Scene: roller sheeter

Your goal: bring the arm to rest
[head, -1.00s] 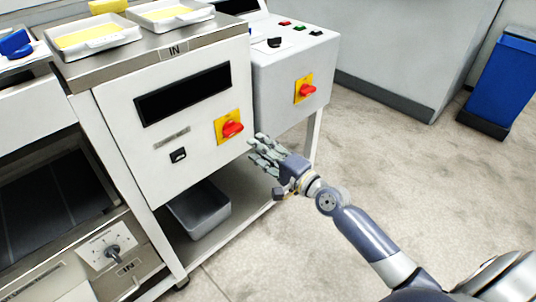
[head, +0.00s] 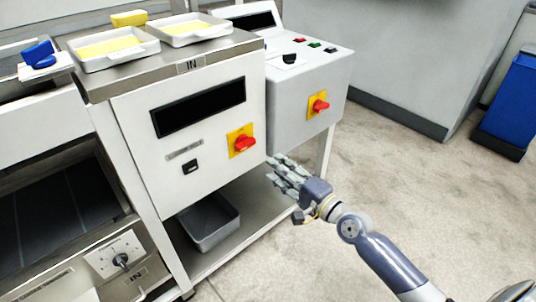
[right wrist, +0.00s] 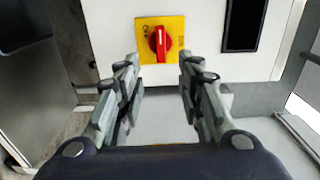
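My right gripper (head: 284,176) is in front of the machine's lower right side, below and to the right of a red rotary switch (head: 243,143) on a yellow plate. In the right wrist view the gripper (right wrist: 160,85) has its two fingers apart with nothing between them. The red switch (right wrist: 160,40) shows beyond the fingertips there, with its handle upright. The gripper looks apart from the panel. My left gripper is not in view.
A control box (head: 305,90) with a second red switch (head: 320,105) stands to the right. White trays (head: 110,50) sit on the steel top. A grey bin (head: 210,222) rests on the lower shelf. A blue bin (head: 508,100) stands far right.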

